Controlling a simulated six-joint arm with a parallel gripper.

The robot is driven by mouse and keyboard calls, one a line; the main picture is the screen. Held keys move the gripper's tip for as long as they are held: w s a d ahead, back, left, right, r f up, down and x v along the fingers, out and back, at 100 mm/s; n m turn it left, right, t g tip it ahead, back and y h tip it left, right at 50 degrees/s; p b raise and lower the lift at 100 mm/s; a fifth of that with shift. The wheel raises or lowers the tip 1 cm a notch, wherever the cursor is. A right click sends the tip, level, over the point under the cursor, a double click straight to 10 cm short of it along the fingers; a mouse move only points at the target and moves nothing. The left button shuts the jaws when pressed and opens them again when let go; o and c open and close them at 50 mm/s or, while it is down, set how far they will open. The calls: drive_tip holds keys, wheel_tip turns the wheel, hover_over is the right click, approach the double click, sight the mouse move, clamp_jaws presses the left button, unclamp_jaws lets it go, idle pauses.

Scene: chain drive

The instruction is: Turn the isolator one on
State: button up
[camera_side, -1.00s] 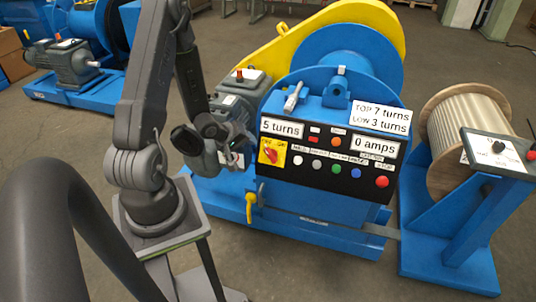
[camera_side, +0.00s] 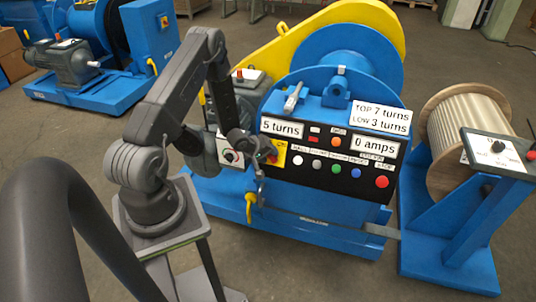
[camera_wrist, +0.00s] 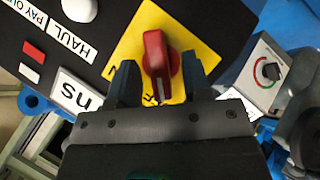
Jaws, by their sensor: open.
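The isolator is a red rotary handle (camera_wrist: 157,62) on a yellow plate (camera_wrist: 130,50), seen close in the wrist view. In the side view the yellow plate (camera_side: 279,148) shows at the left end of the black control panel, partly covered by my gripper. My gripper (camera_wrist: 160,78) is open in the wrist view, with one finger on each side of the handle's lower end. Gaps show between the fingers and the handle; I cannot tell the depth between them. In the side view my gripper (camera_side: 262,158) is in front of the plate.
The black panel (camera_side: 330,172) has several buttons and "5 turns" and "0 amps" displays. A grey box with a dial (camera_wrist: 268,72) is beside the isolator. A yellow-handled lever (camera_side: 250,206) hangs below. A cable reel (camera_side: 470,125) stands right.

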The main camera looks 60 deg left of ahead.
drive_tip(key=shift+c, duration=0.3)
clamp_jaws()
idle(0.4)
drive_tip(key=m+g, duration=0.1)
drive_tip(key=m+g+y, duration=0.1)
drive_tip(key=m, duration=0.1)
drive_tip(key=shift+w+d+r, duration=0.1)
drive_tip(key=shift+w+d, duration=0.05)
drive_tip(key=shift+w, duration=0.05)
drive_tip(key=m+g+y, duration=0.1)
drive_tip(key=m, duration=0.1)
drive_tip(key=m+g, duration=0.1)
drive_tip(key=shift+w+d+m+y, duration=0.15)
drive_tip(key=shift+d+m+y, duration=0.05)
drive_tip(key=shift+m+y, duration=0.2)
drive_tip(key=m+g+y, duration=0.1)
drive_tip(key=m+y, duration=0.1)
drive_tip(key=m, duration=0.1)
drive_tip(key=shift+w+d+g, duration=0.15)
drive_tip(key=shift+g, duration=0.25)
drive_tip(key=shift+d+m+g+y, duration=0.1)
drive_tip(key=shift+m+g+y, duration=0.3)
drive_tip(key=shift+m+y, duration=0.85)
drive_tip(key=shift+w+m, duration=0.1)
drive_tip(key=shift+m, duration=0.25)
